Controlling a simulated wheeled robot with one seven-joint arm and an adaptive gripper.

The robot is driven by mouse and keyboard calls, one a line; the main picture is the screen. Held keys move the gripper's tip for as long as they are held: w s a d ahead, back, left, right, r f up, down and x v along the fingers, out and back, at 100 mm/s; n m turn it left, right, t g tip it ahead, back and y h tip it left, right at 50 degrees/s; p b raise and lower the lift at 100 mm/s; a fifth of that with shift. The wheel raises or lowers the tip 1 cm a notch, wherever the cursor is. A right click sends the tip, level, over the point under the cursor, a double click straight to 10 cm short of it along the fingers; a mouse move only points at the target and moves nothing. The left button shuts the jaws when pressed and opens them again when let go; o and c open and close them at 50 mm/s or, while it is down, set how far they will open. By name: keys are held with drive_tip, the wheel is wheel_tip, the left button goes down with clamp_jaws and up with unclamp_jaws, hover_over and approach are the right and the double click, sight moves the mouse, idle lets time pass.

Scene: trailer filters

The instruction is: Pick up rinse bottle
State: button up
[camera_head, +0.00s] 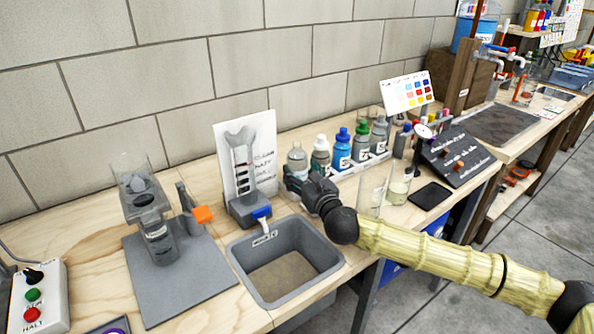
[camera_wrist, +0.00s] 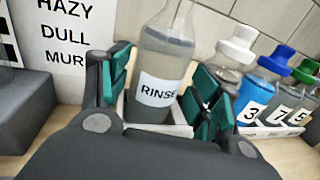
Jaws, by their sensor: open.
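The rinse bottle (camera_wrist: 165,45) is clear, with greyish liquid and a white label reading RINSE. It stands upright in a white rack (camera_wrist: 178,130) in the wrist view. In the head view the rinse bottle (camera_head: 297,157) is at the left end of the bottle row, its lower part hidden behind my gripper (camera_head: 296,184). In the wrist view my gripper (camera_wrist: 158,90) is open, with its green-padded fingers on either side of the bottle. The right finger overlaps the bottle's edge in the picture, so I cannot tell whether it touches.
A white-capped bottle (camera_wrist: 234,56) and a blue-capped bottle (camera_wrist: 257,92) stand close right of my right finger. A sign board (camera_head: 246,158) with a grey block is on the left. A grey basin (camera_head: 243,272) lies in front. A clear cylinder (camera_head: 371,192) stands near my wrist.

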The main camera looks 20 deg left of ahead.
sight(297, 167)
drive_tip(key=shift+x, duration=1.55)
drive_tip(key=shift+f, duration=0.1)
drive_tip(key=c, duration=0.9)
drive_tip(key=shift+c, duration=0.8)
